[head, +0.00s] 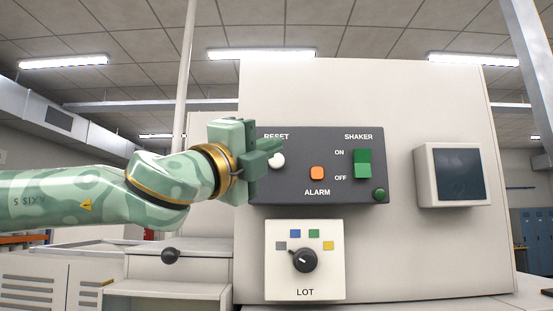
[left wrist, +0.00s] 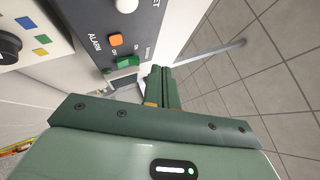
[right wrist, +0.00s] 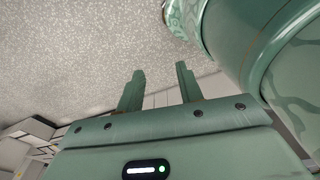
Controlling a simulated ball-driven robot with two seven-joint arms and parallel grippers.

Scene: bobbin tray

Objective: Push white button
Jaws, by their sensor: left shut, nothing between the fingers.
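The white button (head: 277,160) is round and sits under the RESET label on the dark grey panel (head: 338,142). In the left wrist view the white button (left wrist: 127,5) is at the top edge, partly cut off. My left gripper (head: 275,146) is shut and empty, in front of the panel's left part. In the head view its fingers lie just above and left of the button; I cannot tell how far they are from the panel. In the left wrist view the shut fingertips (left wrist: 160,70) are apart from the button. My right gripper (right wrist: 160,70) is open and empty, away from the panel.
A monitor (head: 456,175) juts out at the right. A dark knob (head: 170,256) is lower left.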

